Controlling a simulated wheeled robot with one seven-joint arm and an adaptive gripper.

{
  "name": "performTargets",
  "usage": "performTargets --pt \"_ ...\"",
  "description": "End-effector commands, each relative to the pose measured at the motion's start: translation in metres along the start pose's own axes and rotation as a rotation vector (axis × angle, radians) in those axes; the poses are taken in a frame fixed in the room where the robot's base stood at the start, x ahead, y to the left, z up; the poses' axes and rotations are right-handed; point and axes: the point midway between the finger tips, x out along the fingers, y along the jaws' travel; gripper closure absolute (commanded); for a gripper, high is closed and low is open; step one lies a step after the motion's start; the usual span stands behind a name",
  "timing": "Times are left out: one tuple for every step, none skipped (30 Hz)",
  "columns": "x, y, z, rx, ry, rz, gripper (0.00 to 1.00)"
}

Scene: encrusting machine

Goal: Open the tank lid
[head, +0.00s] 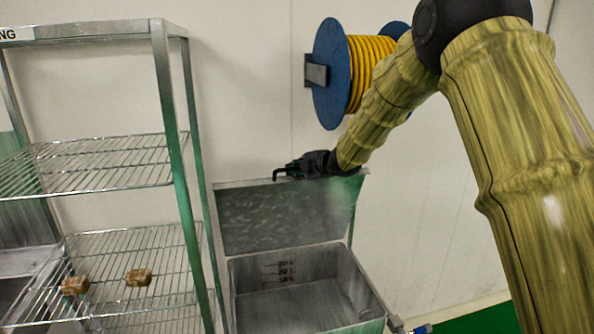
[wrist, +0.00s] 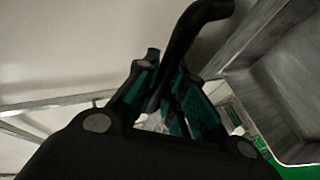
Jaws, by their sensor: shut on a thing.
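A metal tank (head: 300,300) stands low at the centre of the head view, its inside visible with dark level marks on the back wall. Its grey lid (head: 285,215) is raised, standing steeply up behind the opening. My gripper (head: 288,171) is at the lid's upper edge. In the wrist view my gripper (wrist: 175,95) has its green-padded fingers closed around a black bent handle (wrist: 190,35). The handle's hooked end also shows in the head view (head: 279,172). The tank's grey wall shows at the right of the wrist view (wrist: 285,80).
A metal wire-shelf rack (head: 180,180) stands close to the tank's left, with two brown items (head: 138,277) on a lower shelf. A blue reel with yellow hose (head: 345,75) hangs on the wall above the lid. Open wall and green floor lie to the right.

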Motion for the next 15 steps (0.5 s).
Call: performTargets --pt "-0.0011 0.0014 0.0035 0.0 -0.006 0.001 1.0" --pt "-0.0007 0.0016 0.003 0.0 -0.005 0.001 1.0" --pt "-0.0003 0.0017 0.0025 0.0 -0.005 0.001 0.83" --pt "0.0 0.0017 0.002 -0.001 -0.004 0.001 0.78" --pt "0.0003 0.0018 0.0013 -0.001 -0.003 0.001 0.72" --pt "0.001 0.0018 0.0003 -0.001 -0.002 0.001 0.66" --pt "0.0014 0.0017 -0.0005 -0.002 -0.001 0.0 0.66" --pt "0.0018 0.0017 -0.0012 -0.002 0.0 0.0 0.66" --pt "0.0023 0.0015 -0.0019 -0.002 0.001 0.0 0.66" --pt "0.0025 0.0014 -0.0024 -0.002 0.001 0.0 0.66" --pt "0.0027 0.0013 -0.0028 -0.002 0.002 0.0 0.66" --pt "0.0029 0.0012 -0.0032 -0.003 0.002 -0.001 0.66" --pt "0.003 0.0012 -0.0033 -0.003 0.003 -0.001 0.66" --pt "0.0029 0.0011 -0.0034 -0.003 0.003 -0.001 0.66" --pt "0.0028 0.0011 -0.0034 -0.002 0.003 -0.001 0.66"
